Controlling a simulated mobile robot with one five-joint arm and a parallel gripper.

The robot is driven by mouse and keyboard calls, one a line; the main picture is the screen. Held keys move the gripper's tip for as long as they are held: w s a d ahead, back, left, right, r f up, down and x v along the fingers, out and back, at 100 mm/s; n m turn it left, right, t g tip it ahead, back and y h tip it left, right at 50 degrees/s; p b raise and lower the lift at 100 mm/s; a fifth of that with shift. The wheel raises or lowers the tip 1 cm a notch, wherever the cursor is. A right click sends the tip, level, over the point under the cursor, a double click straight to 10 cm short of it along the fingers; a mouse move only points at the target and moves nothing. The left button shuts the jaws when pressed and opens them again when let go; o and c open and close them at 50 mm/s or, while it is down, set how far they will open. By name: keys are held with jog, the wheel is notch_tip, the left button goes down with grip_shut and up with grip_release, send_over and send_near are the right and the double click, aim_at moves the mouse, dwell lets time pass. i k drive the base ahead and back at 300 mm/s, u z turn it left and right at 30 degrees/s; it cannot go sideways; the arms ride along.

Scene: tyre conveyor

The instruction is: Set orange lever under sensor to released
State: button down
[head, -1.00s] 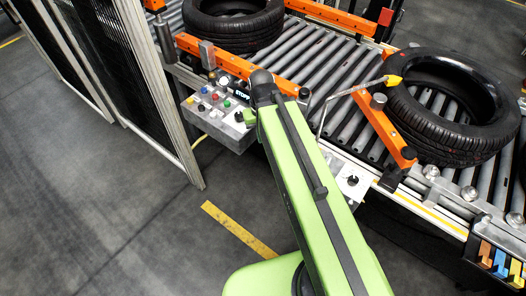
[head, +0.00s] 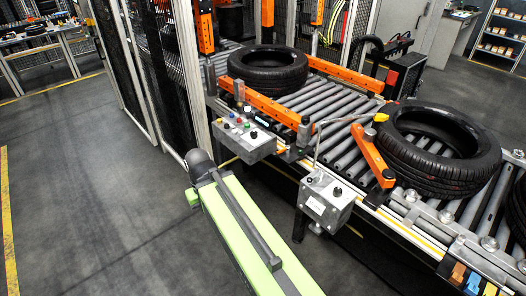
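An orange bar (head: 370,155) lies across the rollers beside the near tyre. A bent grey rod with a yellow tip (head: 380,117), perhaps a sensor, reaches over it. I cannot tell which orange part is the lever, or its setting. My green arm (head: 236,225) rises from the bottom, left of the conveyor; my gripper does not show.
Tyres lie on the roller conveyor, one near (head: 440,150) and one farther back (head: 268,68). A button box (head: 245,138) and a grey knob box (head: 326,203) jut from its near side. A mesh fence (head: 150,60) stands left. The floor at left is clear.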

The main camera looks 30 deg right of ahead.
aim_at(287, 149)
jog(key=u, duration=0.1)
jog(key=i, duration=1.25)
jog(key=u, duration=0.25)
